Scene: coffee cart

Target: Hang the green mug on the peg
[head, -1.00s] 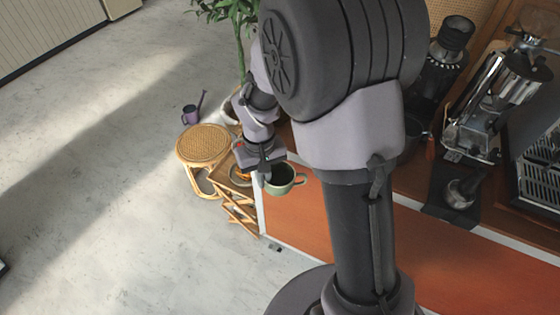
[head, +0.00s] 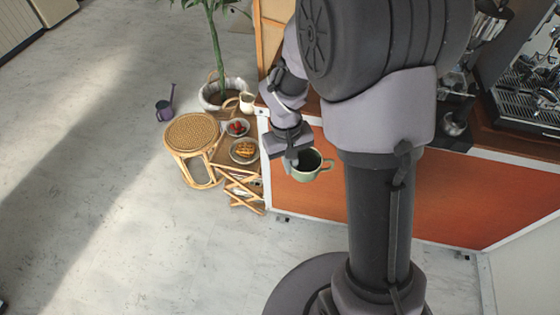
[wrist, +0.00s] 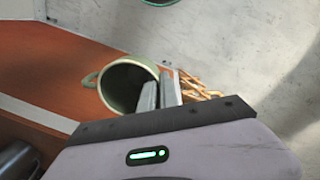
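The green mug (head: 311,172) is pale green outside and dark inside, with its handle to the right in the head view. It is in the air in front of the cart's orange panel. My gripper (head: 293,165) is at the mug's left rim. In the wrist view, the two fingers of my gripper (wrist: 160,94) are close together on the rim of the mug (wrist: 148,64), with its mouth facing the camera and its handle to the left. I cannot make out the peg in either view.
The orange cart panel (head: 385,195) stands just behind the mug. A wooden stand (head: 240,186) holds a plate of pastry (head: 244,151) and a bowl of red fruit (head: 236,128). A rattan stool (head: 192,134) and a purple watering can (head: 165,110) are left. Open floor lies left and front.

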